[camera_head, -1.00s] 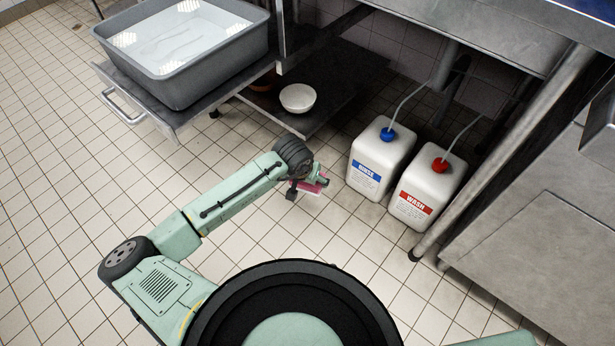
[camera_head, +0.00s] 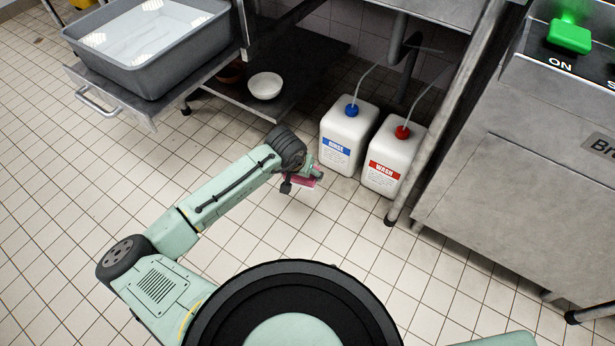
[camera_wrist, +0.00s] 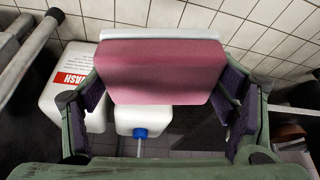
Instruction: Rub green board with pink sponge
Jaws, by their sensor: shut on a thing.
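The pink sponge (camera_wrist: 162,72) with a white layer along one edge is held in my gripper (camera_wrist: 165,95), between its dark finger pads in the wrist view. In the head view my gripper (camera_head: 303,178) hangs above the tiled floor in front of the jugs, with the pink sponge (camera_head: 301,182) showing partly at its end. The rest of the sponge is hidden by my arm there. No green board shows in these frames.
A rinse jug (camera_head: 345,137) and a wash jug (camera_head: 393,158) stand on the floor close to my gripper. A white bowl (camera_head: 265,86) sits on a low shelf. A grey tub (camera_head: 150,85) is at upper left. A steel machine (camera_head: 500,190) stands right, with a green ON button (camera_head: 569,36).

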